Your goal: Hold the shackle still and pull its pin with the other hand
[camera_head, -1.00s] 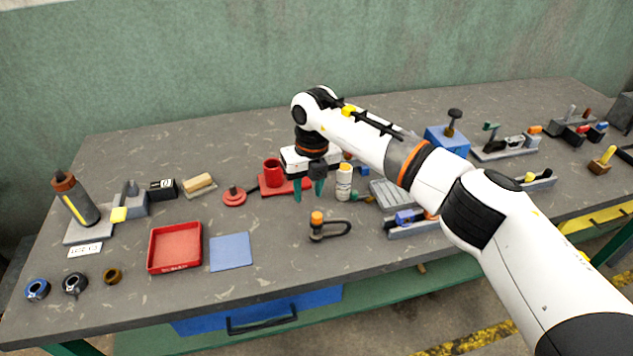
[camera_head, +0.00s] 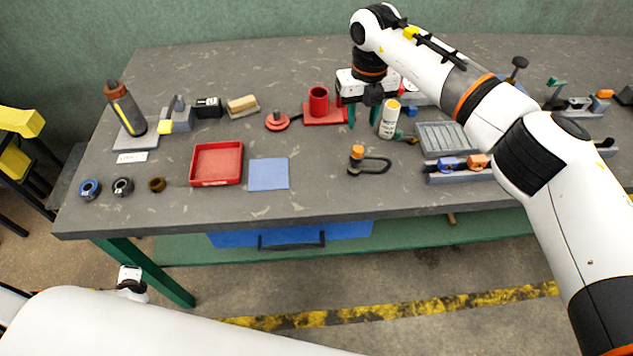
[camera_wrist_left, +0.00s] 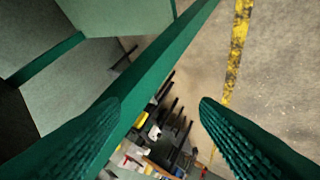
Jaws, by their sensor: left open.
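The shackle (camera_head: 376,166) lies flat on the workbench right of the blue mat, a dark bow with an orange-headed pin (camera_head: 357,152) standing up at its left end. My right gripper (camera_head: 363,122) is behind the shackle, pointing down beside a white bottle. Its two green fingers are apart with nothing seen between them, and it does not touch the shackle. My left gripper (camera_wrist_left: 158,104) is open and empty in the left wrist view, low beside the bench, with floor and green bench frame in front of it. The shackle does not show in that view.
The white bottle (camera_head: 389,120) stands right of my right gripper. A red holder (camera_head: 325,116) is to its left. A red tray (camera_head: 216,180) and blue mat (camera_head: 268,174) lie left of the shackle. A grey fixture (camera_head: 445,137) stands to the right. Bench top around the shackle's front is clear.

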